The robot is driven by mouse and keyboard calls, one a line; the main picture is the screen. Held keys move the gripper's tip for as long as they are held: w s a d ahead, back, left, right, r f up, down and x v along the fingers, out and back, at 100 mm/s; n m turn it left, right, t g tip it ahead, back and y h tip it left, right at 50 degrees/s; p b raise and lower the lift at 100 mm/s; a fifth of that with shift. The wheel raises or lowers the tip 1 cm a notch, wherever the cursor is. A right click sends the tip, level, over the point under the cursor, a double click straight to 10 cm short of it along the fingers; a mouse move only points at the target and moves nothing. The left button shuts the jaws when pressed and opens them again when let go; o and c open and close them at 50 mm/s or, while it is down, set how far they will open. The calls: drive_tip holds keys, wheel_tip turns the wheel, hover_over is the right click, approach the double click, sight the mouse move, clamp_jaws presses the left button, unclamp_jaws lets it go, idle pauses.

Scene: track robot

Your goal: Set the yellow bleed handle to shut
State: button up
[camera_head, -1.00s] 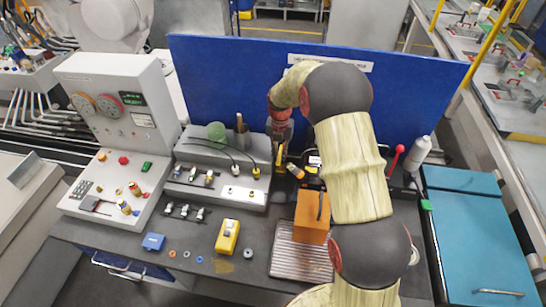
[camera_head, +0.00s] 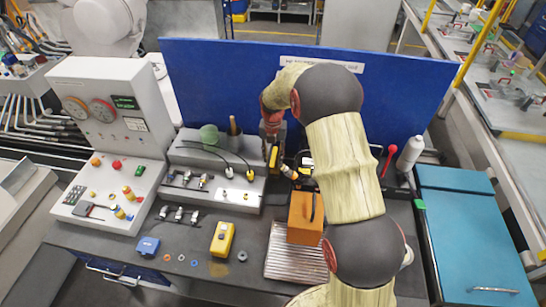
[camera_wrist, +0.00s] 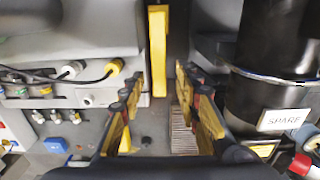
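A yellow upright bar (camera_wrist: 158,50), which looks like the bleed handle, stands in the wrist view between the two fingers of my gripper (camera_wrist: 160,74). The fingers are spread, with clear gaps on both sides of the bar, and neither touches it. How far the bar reaches in between the fingertips is hard to tell. A yellow strip shows there, but I cannot tell handle from finger pad. The handle's pivot is hidden.
A black cylinder marked SPARE (camera_wrist: 283,60) stands close right of my gripper. The grey block (camera_head: 240,190) with cables is at left. An orange box (camera_head: 301,222), a ribbed tray (camera_head: 285,262) and a yellow device (camera_head: 222,239) lie in front. A blue panel (camera_head: 220,80) closes the back.

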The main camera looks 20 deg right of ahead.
sight(273, 161)
wheel_tip(273, 161, up, 12)
idle(0.6)
idle(0.5)
